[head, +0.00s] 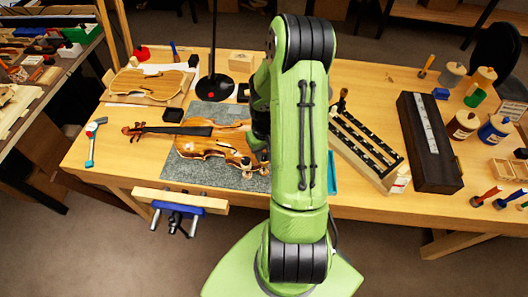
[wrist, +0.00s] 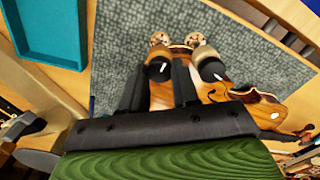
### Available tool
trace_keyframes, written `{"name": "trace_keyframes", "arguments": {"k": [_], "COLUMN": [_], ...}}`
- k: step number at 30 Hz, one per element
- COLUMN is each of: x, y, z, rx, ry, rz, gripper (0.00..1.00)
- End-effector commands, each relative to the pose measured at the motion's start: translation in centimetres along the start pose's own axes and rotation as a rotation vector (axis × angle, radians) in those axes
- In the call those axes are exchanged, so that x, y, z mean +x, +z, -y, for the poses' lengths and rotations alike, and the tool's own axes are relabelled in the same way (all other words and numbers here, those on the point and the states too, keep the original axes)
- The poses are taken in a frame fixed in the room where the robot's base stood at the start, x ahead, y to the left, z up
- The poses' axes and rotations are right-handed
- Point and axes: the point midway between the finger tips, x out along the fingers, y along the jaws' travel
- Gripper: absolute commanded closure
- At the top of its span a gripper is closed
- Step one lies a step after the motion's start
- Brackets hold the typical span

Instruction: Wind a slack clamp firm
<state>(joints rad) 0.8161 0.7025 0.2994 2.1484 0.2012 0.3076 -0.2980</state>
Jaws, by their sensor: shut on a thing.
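The violin (head: 205,143) lies flat on a grey mat (head: 195,174) on the bench, its neck to the left. Small clamps with round pale wooden knobs sit at its lower right end; two knobs (wrist: 160,38) show side by side in the wrist view. Part of the violin's body (wrist: 255,103) shows there at the right. My gripper (wrist: 162,72) is at this end of the violin, its two black fingers closed on what looks like a clamp. The grip itself is partly hidden by the fingers, and my arm covers it in the head view.
A teal tray (wrist: 50,30) lies beside the mat. A blue vise (head: 178,207) juts from the bench's front edge. A black lamp stand (head: 214,87) rises behind the violin. A slotted rack (head: 368,145) and a dark long case (head: 430,140) lie to the right.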

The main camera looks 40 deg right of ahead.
Motion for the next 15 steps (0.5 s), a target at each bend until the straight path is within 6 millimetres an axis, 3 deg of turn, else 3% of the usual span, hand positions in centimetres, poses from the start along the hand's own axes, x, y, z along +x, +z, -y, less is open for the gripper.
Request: {"name": "trace_keyframes", "arguments": {"k": [15], "x": [0.09], "y": [-0.08], "z": [0.0], "rx": [0.412], "ry": [0.001], "rz": [-0.003], "gripper": [1.0]}}
